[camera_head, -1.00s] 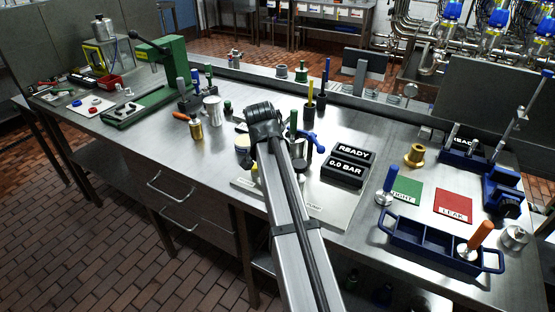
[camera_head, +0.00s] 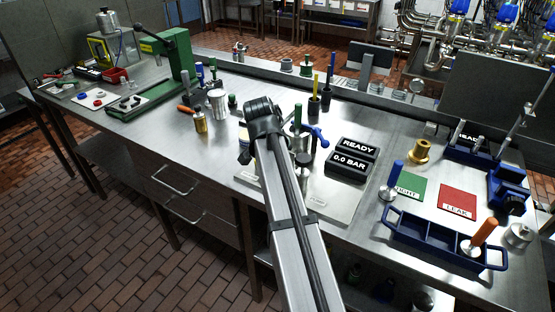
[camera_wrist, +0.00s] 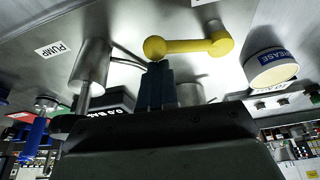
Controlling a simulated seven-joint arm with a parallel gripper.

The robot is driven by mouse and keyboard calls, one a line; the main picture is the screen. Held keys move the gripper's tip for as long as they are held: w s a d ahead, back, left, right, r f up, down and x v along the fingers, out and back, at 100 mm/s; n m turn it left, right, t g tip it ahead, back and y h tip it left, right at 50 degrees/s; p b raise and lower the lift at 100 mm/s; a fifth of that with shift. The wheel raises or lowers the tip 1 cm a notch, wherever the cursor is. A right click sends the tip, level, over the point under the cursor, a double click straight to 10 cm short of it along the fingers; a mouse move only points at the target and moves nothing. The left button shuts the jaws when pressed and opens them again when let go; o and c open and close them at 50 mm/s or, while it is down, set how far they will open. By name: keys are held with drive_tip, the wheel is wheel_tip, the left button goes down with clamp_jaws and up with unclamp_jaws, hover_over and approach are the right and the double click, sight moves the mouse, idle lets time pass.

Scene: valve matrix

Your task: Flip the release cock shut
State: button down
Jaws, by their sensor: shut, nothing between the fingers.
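In the wrist view a yellow lever (camera_wrist: 190,46) with a round ball at its left end lies across the top middle, against the steel plate. I take it to be the handle of the release cock. My gripper (camera_wrist: 157,70) is shut and empty. Its dark blue fingertips are just below the ball end; I cannot tell whether they touch it.
In the wrist view a steel cylinder (camera_wrist: 90,66) stands left of the fingers and a grease tin (camera_wrist: 270,68) right. The head view shows a blue-handled valve (camera_head: 318,137), the READY display (camera_head: 358,148) and a blue tray (camera_head: 435,235) to the right of my arm.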

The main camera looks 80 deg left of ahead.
drive_tip(key=shift+s, duration=0.15)
drive_tip(key=w+a, duration=0.2)
drive_tip(key=w, duration=0.1)
drive_tip(key=shift+w+a+r, duration=0.15)
drive_tip(key=shift+a+r, duration=0.05)
drive_tip(key=shift+r, duration=0.2)
drive_tip(key=v, duration=1)
